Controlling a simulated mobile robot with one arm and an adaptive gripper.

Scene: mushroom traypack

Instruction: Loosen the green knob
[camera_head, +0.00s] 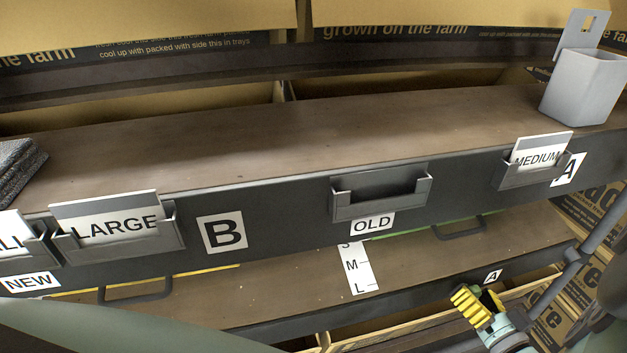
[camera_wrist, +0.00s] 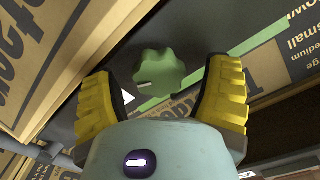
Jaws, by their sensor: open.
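The green knob (camera_wrist: 158,73) shows in the wrist view, a lobed disc with a small white mark on its face. It is on a dark grey surface, just beyond and between the two yellow ridged fingers of my gripper (camera_wrist: 165,95). The fingers stand apart with nothing between them but the view of the knob; contact cannot be seen. In the head view my gripper (camera_head: 474,306) is at the lower right, below the lower shelf's front edge.
The upper shelf (camera_head: 250,140) carries label holders, a grey holder cup (camera_head: 582,88) at right and dark cloth (camera_head: 18,165) at left. Below are the lower shelf (camera_head: 270,290) and a dark handle (camera_head: 460,228). Cardboard boxes (camera_wrist: 45,50) flank my gripper closely.

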